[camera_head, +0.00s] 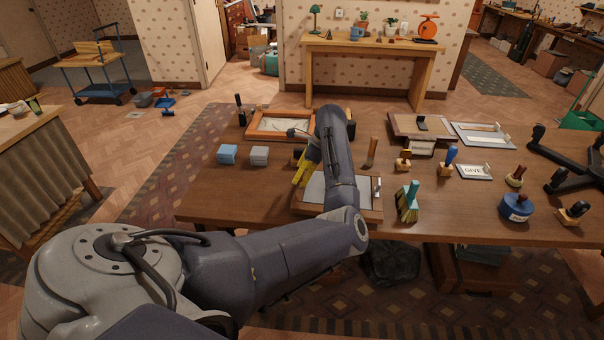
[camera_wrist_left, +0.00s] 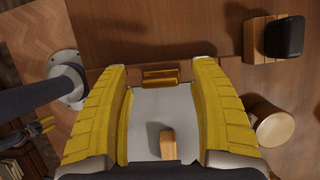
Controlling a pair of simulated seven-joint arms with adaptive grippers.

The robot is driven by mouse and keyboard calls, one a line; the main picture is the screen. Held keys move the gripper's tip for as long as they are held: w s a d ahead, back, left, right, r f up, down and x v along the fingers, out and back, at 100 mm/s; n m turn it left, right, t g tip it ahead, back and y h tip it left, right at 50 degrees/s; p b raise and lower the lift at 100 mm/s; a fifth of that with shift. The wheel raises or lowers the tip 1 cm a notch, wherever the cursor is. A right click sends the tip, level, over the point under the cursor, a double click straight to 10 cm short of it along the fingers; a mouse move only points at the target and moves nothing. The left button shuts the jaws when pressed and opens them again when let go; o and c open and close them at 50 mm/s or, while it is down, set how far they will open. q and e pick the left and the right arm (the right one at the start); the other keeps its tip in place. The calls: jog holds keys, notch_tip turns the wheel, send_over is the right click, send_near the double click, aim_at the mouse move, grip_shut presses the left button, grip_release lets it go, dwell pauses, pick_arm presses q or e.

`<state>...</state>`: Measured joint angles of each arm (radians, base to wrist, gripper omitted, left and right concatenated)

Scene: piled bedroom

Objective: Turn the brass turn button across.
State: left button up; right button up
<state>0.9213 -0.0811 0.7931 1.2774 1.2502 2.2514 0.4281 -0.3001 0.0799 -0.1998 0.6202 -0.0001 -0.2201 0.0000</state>
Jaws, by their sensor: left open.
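In the left wrist view the brass turn button (camera_wrist_left: 160,77) is a short golden bar on the wooden frame. It lies lengthwise along the upper edge of the grey panel (camera_wrist_left: 145,106). My left gripper (camera_wrist_left: 160,84) has yellow fingers, spread open, one on either side of the button; I see no contact. A small wooden block (camera_wrist_left: 167,145) shows over the panel, nearer the palm. In the head view the panel in its wooden frame (camera_head: 372,214) lies on the table, partly behind my left arm, and my left gripper (camera_head: 303,172) is over its left side. The button is hidden there.
A picture frame (camera_head: 262,136) lies behind, blue-grey boxes (camera_head: 227,154) to the left. A teal brush (camera_head: 408,204), a chisel-like tool (camera_head: 372,151), stamps and a GIVE sign (camera_head: 474,172) crowd the right. The table's front left (camera_head: 228,205) is clear.

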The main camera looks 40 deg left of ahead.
pick_arm(q)
jog(key=shift+c, duration=0.3)
grip_shut()
dwell(0.3)
dwell(0.4)
